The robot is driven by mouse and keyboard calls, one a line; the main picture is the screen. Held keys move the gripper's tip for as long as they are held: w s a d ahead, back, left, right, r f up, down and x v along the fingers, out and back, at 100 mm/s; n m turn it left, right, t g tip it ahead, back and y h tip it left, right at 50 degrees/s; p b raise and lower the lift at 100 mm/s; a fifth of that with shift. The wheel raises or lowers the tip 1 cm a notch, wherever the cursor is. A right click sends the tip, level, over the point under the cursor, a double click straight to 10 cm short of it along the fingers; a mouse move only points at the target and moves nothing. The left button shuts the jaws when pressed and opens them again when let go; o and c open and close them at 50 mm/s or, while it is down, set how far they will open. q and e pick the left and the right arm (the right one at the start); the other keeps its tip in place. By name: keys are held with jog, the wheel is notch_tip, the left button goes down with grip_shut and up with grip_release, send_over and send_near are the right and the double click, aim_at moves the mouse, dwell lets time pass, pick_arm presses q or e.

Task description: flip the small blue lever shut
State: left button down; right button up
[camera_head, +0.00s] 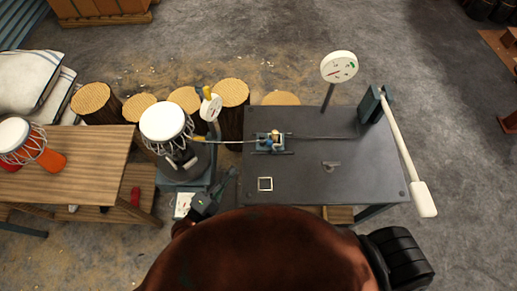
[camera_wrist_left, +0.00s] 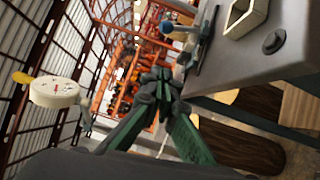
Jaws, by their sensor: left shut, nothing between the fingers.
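The small blue lever (camera_head: 268,142) is on a small clamp block (camera_head: 277,147) on the dark metal table. In the left wrist view its blue knob (camera_wrist_left: 167,27) stands out at the table's edge; whether it is up or down is hard to tell. My left gripper (camera_head: 231,174) is left of the table, nearer to me than the lever and apart from it. In the left wrist view its green-and-black fingers (camera_wrist_left: 158,82) meet at the tips, shut and empty. My right gripper is not in view.
Dial gauges (camera_head: 339,67) (camera_head: 210,108) stand behind and left. A long white handle (camera_head: 407,155) is at the table's right. A square frame (camera_head: 265,184) lies on the dark table (camera_head: 308,187).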

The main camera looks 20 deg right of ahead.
aim_at(272, 147)
pick_arm(q)
jog(key=p+x, duration=0.2)
jog(key=x, duration=0.8)
jog(key=shift+r, duration=0.1)
jog(key=shift+s+d+p, duration=0.1)
jog(key=shift+d+p, duration=0.2)
jog(key=shift+d, duration=0.7)
jog(key=shift+s+d+p, duration=0.15)
jog(key=shift+d+p, duration=0.1)
jog(key=shift+d, duration=0.7)
jog(key=shift+r, duration=0.1)
